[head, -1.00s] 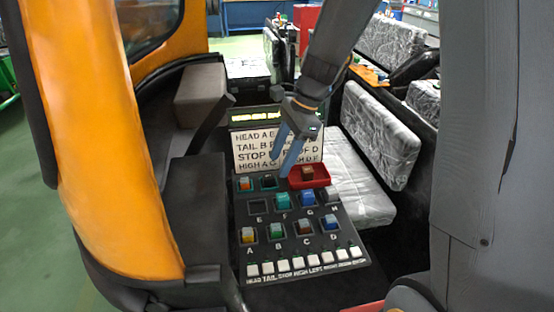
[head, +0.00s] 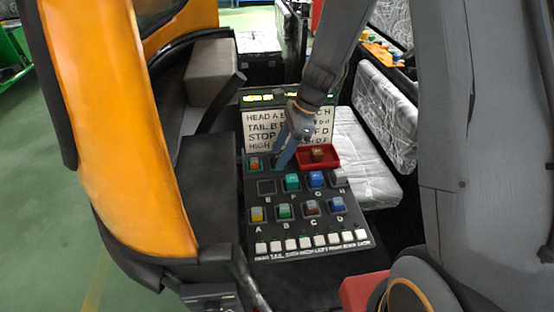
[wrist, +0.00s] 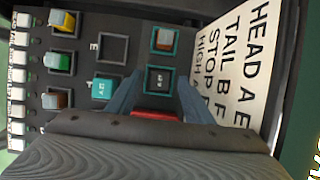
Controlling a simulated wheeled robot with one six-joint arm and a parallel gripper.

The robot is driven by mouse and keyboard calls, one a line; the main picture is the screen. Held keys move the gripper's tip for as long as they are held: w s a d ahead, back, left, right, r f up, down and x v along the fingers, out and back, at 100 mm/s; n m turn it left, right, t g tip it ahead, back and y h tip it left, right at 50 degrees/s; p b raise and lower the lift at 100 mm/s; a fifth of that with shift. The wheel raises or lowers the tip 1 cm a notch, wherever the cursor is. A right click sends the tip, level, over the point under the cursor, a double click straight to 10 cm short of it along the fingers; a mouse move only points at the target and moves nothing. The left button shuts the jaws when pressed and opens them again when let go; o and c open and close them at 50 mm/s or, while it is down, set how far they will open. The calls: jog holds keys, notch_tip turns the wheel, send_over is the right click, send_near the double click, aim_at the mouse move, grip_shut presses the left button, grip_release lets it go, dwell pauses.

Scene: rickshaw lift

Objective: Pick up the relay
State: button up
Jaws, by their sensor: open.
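My gripper (head: 279,164) is open, fingers pointing down over the back row of a dark control panel (head: 300,222). In the wrist view, my gripper (wrist: 160,82) has one finger on each side of a dark, teal-edged block or socket (wrist: 159,80); I cannot tell whether it touches it. An orange-and-white relay in a teal frame (wrist: 163,39) sits beside it. Coloured relays stand in lettered sockets, among them a teal one (head: 292,181) and a blue one (head: 316,179). Socket E (head: 267,187) looks empty. A brown relay (head: 318,154) lies in a red tray (head: 331,163) right of my gripper.
A white sign (head: 257,133) with black lettering stands close behind my gripper. White switches (head: 305,241) line the panel's front edge. A dark lever (head: 222,105) and an orange body panel (head: 110,140) are at the left. Plastic-wrapped seats (head: 365,165) are at the right.

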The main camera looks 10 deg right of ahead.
jog(key=c, duration=1.1)
